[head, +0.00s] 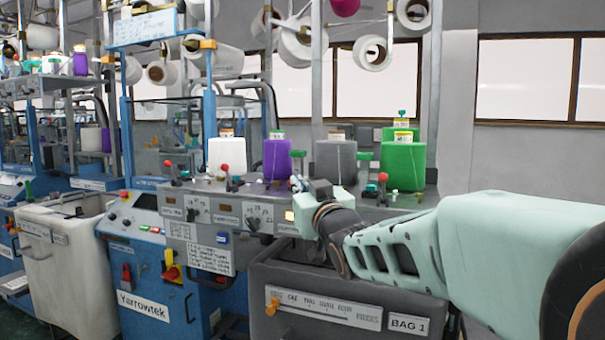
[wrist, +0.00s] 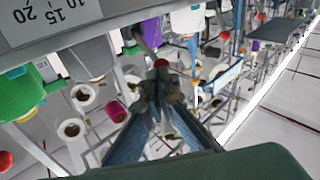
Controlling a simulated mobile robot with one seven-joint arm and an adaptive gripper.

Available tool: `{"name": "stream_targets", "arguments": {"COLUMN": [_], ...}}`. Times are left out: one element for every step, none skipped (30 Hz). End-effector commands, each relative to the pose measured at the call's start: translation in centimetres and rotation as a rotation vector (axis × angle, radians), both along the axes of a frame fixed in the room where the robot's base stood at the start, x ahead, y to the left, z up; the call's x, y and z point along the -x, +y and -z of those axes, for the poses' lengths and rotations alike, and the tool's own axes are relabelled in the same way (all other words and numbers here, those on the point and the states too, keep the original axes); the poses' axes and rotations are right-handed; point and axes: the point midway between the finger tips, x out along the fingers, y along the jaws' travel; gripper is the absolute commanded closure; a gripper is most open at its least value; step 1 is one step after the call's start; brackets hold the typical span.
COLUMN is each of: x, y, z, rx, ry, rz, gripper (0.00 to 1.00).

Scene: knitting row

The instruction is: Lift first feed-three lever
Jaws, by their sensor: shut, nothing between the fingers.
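My gripper (wrist: 160,85) is shut and empty. In the wrist view its fingertips are close to a red ball knob (wrist: 161,63); I cannot tell whether they touch. In the head view my gripper (head: 300,186) is at the front of the machine's shelf, in front of the gap between the purple and grey cones, and hides what is behind it. Levers with red knobs stand to its left, one by the white cone (head: 225,168) and one further left (head: 168,163). Another lever (head: 383,178) stands to its right. I cannot read which lever is feed three.
A dark bin (head: 345,265) marked BAG 1 is below my arm. Yarn cones hang overhead on posts.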

Motion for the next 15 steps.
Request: {"name": "stream_targets", "arguments": {"x": [-0.1, -0.2, -0.2, -0.3, -0.4, -0.5, -0.5, -0.6, -0.7, -0.8, -0.9, -1.0, -1.0, -1.1, -1.2], "y": [0.0, 0.0, -0.1, -0.1, -0.1, -0.2, -0.2, -0.2, -0.2, -0.3, -0.3, -0.3, -0.4, -0.4, -0.4], "z": [-1.1, -1.2, -1.3, -1.5, -1.6, -1.8, -1.9, -2.0, -2.1, -2.3, -2.4, -2.5, -2.6, -2.7, -2.9], "rx": [-0.008, -0.013, -0.020, -0.025, -0.030, -0.037, -0.040, -0.046, -0.052, -0.058, -0.062, -0.069, -0.074, -0.079, -0.086], "ry": [0.024, 0.038, 0.056, 0.071, 0.085, 0.102, 0.116, 0.130, 0.148, 0.162, 0.176, 0.195, 0.208, 0.221, 0.239], "rz": [0.000, 0.000, 0.000, 0.000, 0.000, 0.000, 0.000, 0.000, 0.000, 0.000, 0.000, 0.000, 0.000, 0.000, 0.000], "gripper": [1.00, 1.00, 1.00, 1.00, 1.00, 1.00, 1.00, 1.00, 1.00, 1.00, 1.00, 1.00, 1.00, 1.00, 1.00]}}
